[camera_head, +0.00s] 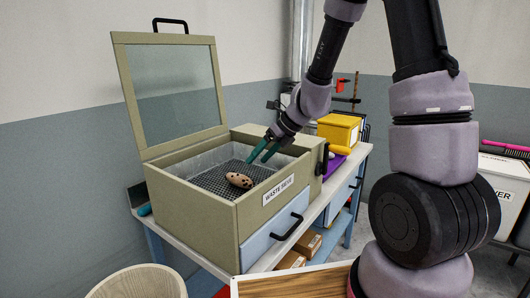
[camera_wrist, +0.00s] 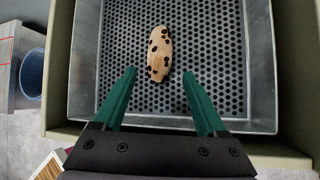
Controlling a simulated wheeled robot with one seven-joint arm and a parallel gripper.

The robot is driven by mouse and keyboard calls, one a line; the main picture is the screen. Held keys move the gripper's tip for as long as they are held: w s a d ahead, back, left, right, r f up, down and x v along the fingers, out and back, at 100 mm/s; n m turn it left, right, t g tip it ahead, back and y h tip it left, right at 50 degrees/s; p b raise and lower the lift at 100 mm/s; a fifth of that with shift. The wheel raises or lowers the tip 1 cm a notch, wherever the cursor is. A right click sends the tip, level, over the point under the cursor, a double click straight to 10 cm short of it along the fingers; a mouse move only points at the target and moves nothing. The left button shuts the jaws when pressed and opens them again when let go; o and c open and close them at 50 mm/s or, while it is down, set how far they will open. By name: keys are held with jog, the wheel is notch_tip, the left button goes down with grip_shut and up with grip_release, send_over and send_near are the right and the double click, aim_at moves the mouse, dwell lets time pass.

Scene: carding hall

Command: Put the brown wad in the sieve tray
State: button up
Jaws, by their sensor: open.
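The brown wad (camera_head: 239,180) is a light brown oval with dark spots. It lies on the perforated sieve tray (camera_head: 213,178) inside the open box labelled WASTE SIEVE. In the wrist view the wad (camera_wrist: 160,54) lies on the perforated floor of the metal tray (camera_wrist: 120,95), apart from its walls. My gripper (camera_head: 261,152) reaches into the box from above, over the tray. It is open and empty, and its green fingers (camera_wrist: 160,84) point toward the wad without gripping it.
The box's clear lid (camera_head: 177,92) stands raised at the back. A yellow box (camera_head: 339,129) sits on the bench to the right. A round wooden container (camera_head: 138,283) stands at the front left. A white bin (camera_head: 503,185) is at the right.

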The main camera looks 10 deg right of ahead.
jog(key=s+d+r+n+t+h, duration=0.2)
jog(key=s+d+r+n, duration=0.5)
jog(key=s+r+n, duration=0.2)
jog(key=s+d+r+n+t+h, duration=0.1)
jog(key=s+d+r+n+h, duration=0.1)
jog(key=s+d+r+n, duration=0.5)
jog(key=s+r+n, duration=0.3)
jog(key=r+n, duration=0.3)
jog(key=n, duration=0.2)
jog(key=shift+s+r+n+t+h, duration=0.15)
jog(key=shift+n+t+h, duration=0.25)
